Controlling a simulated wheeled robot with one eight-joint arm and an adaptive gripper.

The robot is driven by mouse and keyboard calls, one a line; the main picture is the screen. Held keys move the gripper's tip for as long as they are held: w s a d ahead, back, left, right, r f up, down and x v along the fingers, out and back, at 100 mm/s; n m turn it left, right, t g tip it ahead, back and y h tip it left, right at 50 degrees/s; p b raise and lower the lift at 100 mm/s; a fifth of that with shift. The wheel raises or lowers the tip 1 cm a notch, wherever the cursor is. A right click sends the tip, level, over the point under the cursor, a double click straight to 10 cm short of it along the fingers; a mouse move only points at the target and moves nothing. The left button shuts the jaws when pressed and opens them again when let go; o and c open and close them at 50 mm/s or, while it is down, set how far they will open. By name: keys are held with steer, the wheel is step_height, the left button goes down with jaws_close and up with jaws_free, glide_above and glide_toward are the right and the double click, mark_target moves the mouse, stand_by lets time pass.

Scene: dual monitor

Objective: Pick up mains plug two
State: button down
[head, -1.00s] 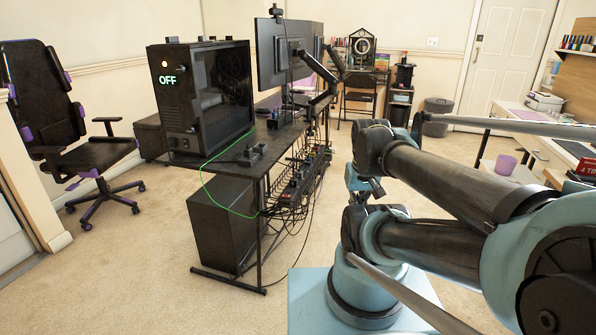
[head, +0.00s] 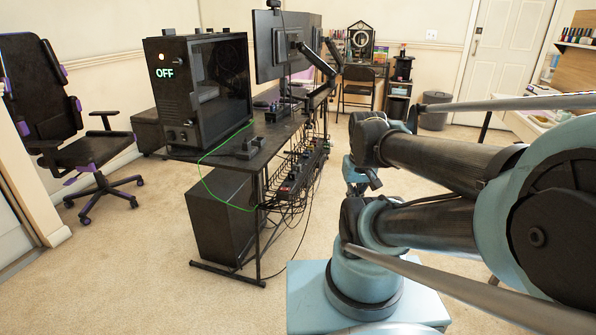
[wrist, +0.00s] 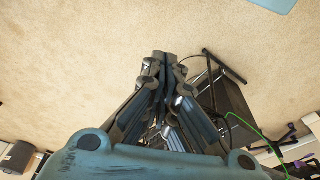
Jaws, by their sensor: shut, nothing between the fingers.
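My gripper (wrist: 163,58) is shut and empty in the wrist view, its fingertips over bare carpet. In the head view my arm reaches in from the right, and I cannot make out the fingertips there. A power strip (head: 293,186) with dark plugs on it lies in a wire tray along the right side of the black desk (head: 243,163). A small black block-like thing (head: 246,149) sits on the desk top. I cannot tell which of these is mains plug two. My gripper is apart from all of them.
A PC case (head: 196,90) reading OFF stands on the desk, with monitors (head: 283,45) behind it. A green cable (head: 203,172) and a black cable hang from the desk. An office chair (head: 75,135) stands at left. Carpet (head: 140,240) is clear in front.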

steer(key=c, duration=2.2)
jaws_free()
steer(key=o, duration=0.9)
steer(key=shift+s+r, duration=0.15)
steer(key=shift+r, duration=0.6)
steer(key=w+a+r+m, duration=0.2)
steer(key=w+r+m, duration=0.3)
steer(key=w, duration=0.5)
steer(key=w+a+r+m, duration=0.2)
steer(key=w+r+m, duration=0.3)
steer(key=w, duration=0.5)
steer(key=m+g+y, duration=0.2)
steer(key=m, duration=1)
glide_above(297, 165)
steer(key=d, duration=0.3)
step_height(297, 165, down, 8)
steer(key=f, duration=0.3)
steer(key=a+f, duration=0.1)
steer(key=f, duration=0.3)
steer(key=a+f, duration=0.1)
steer(key=f, duration=0.3)
steer(key=shift+w+f, duration=0.2)
steer(key=shift+w, duration=0.15)
steer(key=shift+s+a+f, duration=0.1)
steer(key=shift+a+f, duration=0.15)
steer(key=shift+f, duration=1.05)
steer(key=shift+a+f, duration=0.2)
steer(key=shift+f, duration=1.1)
